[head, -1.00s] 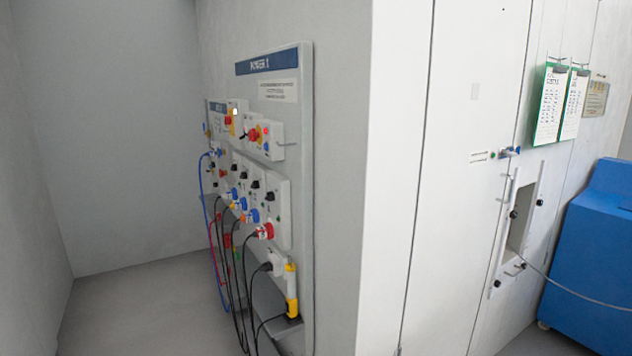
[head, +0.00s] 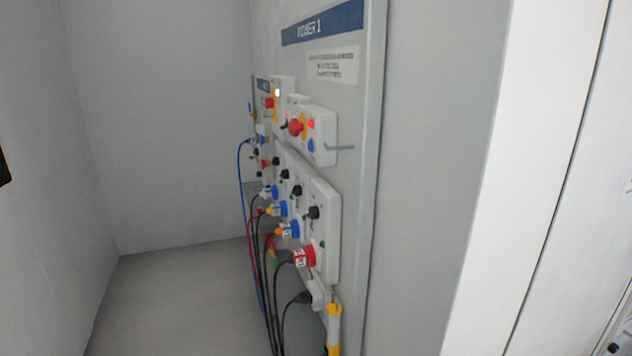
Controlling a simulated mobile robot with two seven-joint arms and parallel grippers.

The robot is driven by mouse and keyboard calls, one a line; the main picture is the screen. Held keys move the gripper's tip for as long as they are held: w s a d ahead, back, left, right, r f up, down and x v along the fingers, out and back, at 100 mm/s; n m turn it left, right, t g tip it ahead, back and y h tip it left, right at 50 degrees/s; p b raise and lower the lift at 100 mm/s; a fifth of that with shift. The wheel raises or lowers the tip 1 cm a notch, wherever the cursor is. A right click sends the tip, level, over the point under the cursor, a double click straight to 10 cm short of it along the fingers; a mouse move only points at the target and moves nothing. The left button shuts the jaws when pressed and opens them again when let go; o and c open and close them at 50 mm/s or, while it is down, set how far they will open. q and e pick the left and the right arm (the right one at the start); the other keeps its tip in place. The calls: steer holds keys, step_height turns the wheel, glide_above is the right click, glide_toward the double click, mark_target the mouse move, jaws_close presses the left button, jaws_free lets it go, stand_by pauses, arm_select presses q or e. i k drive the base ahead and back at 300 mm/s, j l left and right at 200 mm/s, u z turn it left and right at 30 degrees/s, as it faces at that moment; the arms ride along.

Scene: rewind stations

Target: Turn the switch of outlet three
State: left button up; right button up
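The power panel (head: 362,215) is on the wall at the middle right of the head view, seen at a steep angle. A blue sign (head: 322,25) on it reads "POWER 1". A row of white outlet boxes carries black rotary switches; the nearest switch (head: 314,212) sits above a red plug (head: 304,256). Farther switches show at the row's middle (head: 297,190) and beyond (head: 284,174). The outlet numbers are too small to read, so I cannot tell which one is outlet three. Neither of my grippers is in view.
A control box (head: 318,137) with a red knob, lit red lamp and blue button sits above the outlets, with a hook at its right. Black, blue and red cables hang below. A yellow and white tool (head: 334,328) stands lower right. The floor (head: 170,300) at left is clear.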

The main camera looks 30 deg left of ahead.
mark_target(298, 190)
steer(key=i+j, duration=0.25)
steer(key=i, duration=0.15)
steer(key=i+j, duration=0.3)
steer(key=i, duration=0.15)
steer(key=l+z, duration=0.05)
